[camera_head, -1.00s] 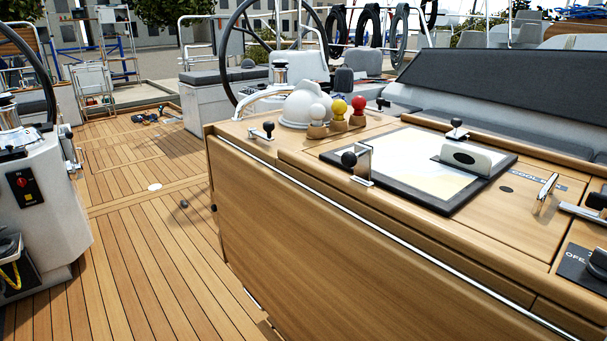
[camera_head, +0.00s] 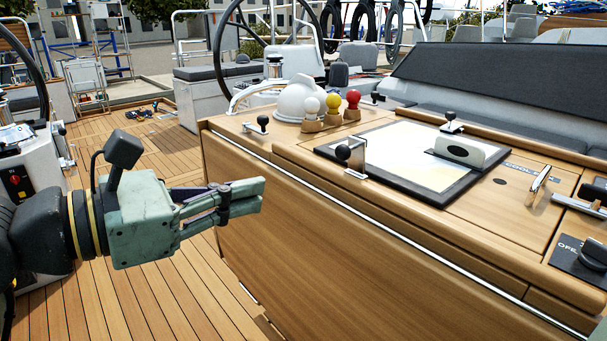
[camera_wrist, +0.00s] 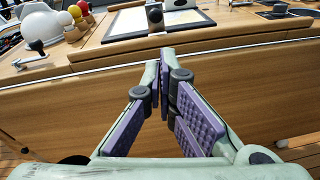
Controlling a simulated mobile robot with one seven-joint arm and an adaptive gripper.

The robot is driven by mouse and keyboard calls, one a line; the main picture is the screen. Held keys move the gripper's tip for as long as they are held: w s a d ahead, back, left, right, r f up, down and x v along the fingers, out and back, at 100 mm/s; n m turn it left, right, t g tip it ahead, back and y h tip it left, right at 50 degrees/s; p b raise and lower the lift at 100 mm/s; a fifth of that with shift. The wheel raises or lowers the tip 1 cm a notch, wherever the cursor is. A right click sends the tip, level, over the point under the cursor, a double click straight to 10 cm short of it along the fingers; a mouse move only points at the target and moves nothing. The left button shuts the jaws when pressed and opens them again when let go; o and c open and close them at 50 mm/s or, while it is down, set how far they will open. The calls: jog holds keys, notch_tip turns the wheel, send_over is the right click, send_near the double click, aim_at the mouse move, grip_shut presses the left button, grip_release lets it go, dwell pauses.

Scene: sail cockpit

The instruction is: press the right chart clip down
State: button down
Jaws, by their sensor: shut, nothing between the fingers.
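A chart board (camera_head: 436,196) with a dark frame and a pale chart lies on the wooden table top. One black-knobbed metal clip (camera_head: 349,160) stands at its near left edge. The right chart clip (camera_head: 451,124), also with a black knob, appears to stand upright at the far edge, behind a white plate with a dark oval (camera_head: 459,151). My gripper (camera_head: 262,193) is shut and empty, in front of the table's wooden side and well short of both clips. In the wrist view my fingertips (camera_wrist: 163,54) point toward the board (camera_wrist: 120,27).
Red, yellow and white balls (camera_head: 334,102) stand on wooden holders left of the board. Another black-knobbed lever (camera_head: 262,123) is at the table's left end. A metal handle (camera_head: 539,184) stands at the right. A metal rail (camera_head: 376,217) runs along the table's front.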

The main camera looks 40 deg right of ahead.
jog(key=f, duration=0.1)
jog(key=w+y, duration=0.1)
jog(key=f, duration=0.1)
jog(key=shift+w+d+f+t, duration=0.25)
jog(key=shift+f+t, duration=0.05)
jog(key=p, duration=0.2)
send_near(336, 174)
jog(key=d+f, duration=0.3)
jog(key=f, duration=0.1)
jog(key=shift+w+d+r+p, duration=0.2)
jog(key=shift+d+r+p, duration=0.55)
jog(key=shift+d+r, duration=0.65)
jog(key=shift+d, duration=0.05)
jog(key=shift+r+y, duration=0.1)
jog(key=shift+y, duration=0.2)
jog(key=shift+r+p, duration=0.15)
jog(key=shift+p, duration=0.35)
